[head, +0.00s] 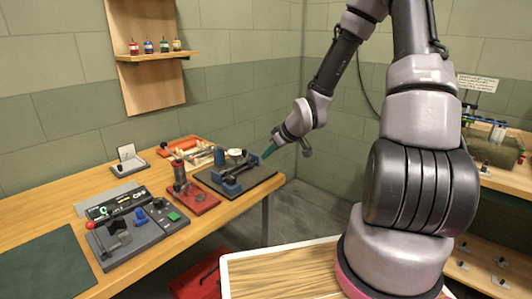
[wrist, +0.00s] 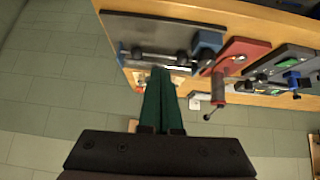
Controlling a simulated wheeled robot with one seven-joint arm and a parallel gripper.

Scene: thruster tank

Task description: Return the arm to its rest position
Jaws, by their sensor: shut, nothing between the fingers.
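My gripper (head: 267,153) has green fingers and is shut and empty. In the head view it hangs at the end of my raised arm, near the right end of the workbench, by the dark plate with the blue-ended fixture (head: 234,178). In the wrist view the shut green fingers (wrist: 159,75) point at the edge of that dark plate (wrist: 135,28). I cannot tell the exact gap between the fingertips and the fixture.
A red-based press (head: 198,204) and a grey control box (head: 140,238) stand on the wooden workbench (head: 40,210). A shelf (head: 158,57) holds small bottles. A red toolbox (head: 200,275) is on the floor. A second bench with equipment (head: 495,150) is at right.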

